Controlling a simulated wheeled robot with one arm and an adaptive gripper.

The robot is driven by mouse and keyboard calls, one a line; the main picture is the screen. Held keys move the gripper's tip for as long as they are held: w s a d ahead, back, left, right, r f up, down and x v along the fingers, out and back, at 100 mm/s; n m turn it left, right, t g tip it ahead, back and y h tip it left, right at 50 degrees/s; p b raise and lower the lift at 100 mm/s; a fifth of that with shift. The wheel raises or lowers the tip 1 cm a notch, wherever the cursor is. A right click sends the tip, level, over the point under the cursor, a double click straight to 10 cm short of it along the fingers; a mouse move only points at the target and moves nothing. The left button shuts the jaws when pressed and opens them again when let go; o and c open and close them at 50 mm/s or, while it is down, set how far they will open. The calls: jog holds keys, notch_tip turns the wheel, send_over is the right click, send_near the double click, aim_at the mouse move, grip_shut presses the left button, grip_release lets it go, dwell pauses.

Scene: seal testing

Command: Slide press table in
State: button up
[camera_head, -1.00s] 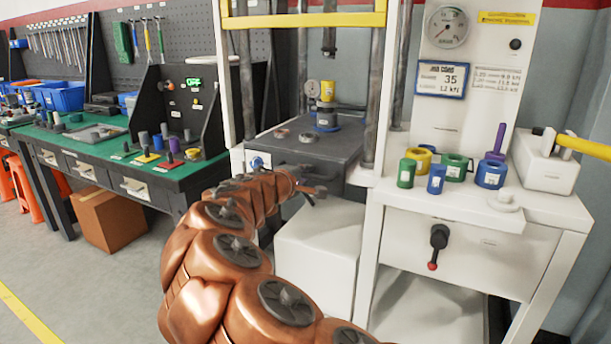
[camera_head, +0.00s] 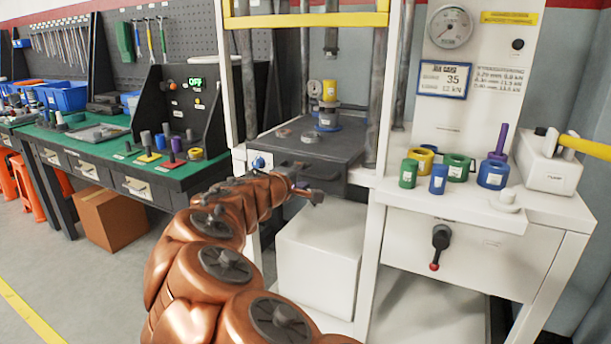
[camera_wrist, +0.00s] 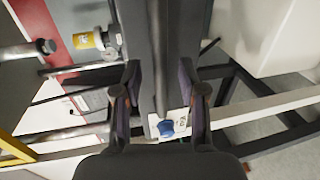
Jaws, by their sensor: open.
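The press table (camera_head: 342,150) is a dark grey slab with a dark bar handle (camera_head: 306,170) on its front. It sits in the white press frame and juts toward me. It carries a blue-based fixture (camera_head: 327,122) with a yellow part (camera_head: 329,91) on it. My gripper (camera_head: 312,194) is at the table's front, just below the handle. In the wrist view my gripper (camera_wrist: 160,100) is open, with its two fingers on either side of a dark bar (camera_wrist: 159,60), which looks like the handle. I cannot tell whether the fingers touch it.
A white box (camera_head: 318,260) stands below the table. Right of the press, a white counter (camera_head: 450,207) holds several coloured rings and cylinders, with a dark lever (camera_head: 440,240) below. A blue knob (camera_head: 258,163) is left of the handle. A green workbench (camera_head: 105,160) stands at left.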

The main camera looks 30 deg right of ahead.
jog(key=v, duration=0.9)
dwell(0.3)
dwell(1.7)
